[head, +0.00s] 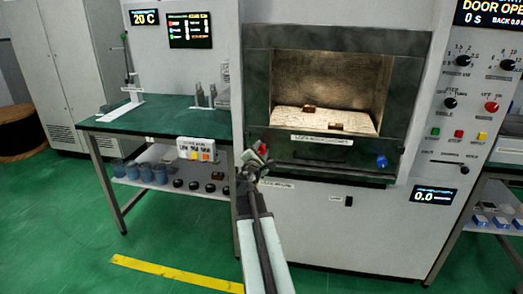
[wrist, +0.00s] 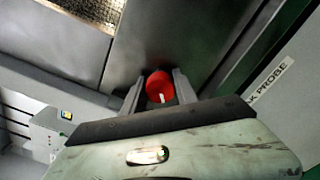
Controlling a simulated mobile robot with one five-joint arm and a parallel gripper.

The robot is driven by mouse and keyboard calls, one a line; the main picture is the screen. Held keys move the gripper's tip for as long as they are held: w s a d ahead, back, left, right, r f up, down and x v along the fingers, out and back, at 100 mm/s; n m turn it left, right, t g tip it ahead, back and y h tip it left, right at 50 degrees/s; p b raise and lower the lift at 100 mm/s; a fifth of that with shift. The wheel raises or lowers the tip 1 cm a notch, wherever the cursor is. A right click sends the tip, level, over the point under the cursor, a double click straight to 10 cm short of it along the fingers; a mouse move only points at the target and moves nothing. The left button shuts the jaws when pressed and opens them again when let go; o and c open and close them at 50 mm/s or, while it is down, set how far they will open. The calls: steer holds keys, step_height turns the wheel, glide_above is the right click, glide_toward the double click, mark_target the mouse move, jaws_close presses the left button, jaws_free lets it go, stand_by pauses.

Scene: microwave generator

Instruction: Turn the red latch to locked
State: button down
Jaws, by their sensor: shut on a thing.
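The red latch (head: 262,147) is on the machine's front, at the lower left of the open chamber. In the wrist view it is a round red knob (wrist: 159,84) with a short white mark on its face, the mark pointing roughly up and down in the picture. My gripper (head: 254,164) reaches up to it from below. In the wrist view the two fingers of my gripper (wrist: 158,92) stand on either side of the knob, shut on it. The fingers partly cover the latch in the head view.
The chamber (head: 325,85) is open, with small brown blocks (head: 309,108) on a pale board inside. A blue knob (head: 382,161) is at the chamber's lower right. A green-topped bench (head: 160,120) stands left. The display (head: 490,12) reads "DOOR OPE", cut off by the picture edge.

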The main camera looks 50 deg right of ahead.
steer(key=m, duration=0.4)
steer(key=shift+a+m, duration=0.1)
steer(key=shift+m, duration=2.3)
stand_by(0.4)
steer(key=c, duration=1)
jaws_free()
steer(key=shift+o, duration=0.2)
steer(key=v, duration=0.7)
steer(key=shift+a, duration=0.35)
steer(key=shift+s, duration=0.15)
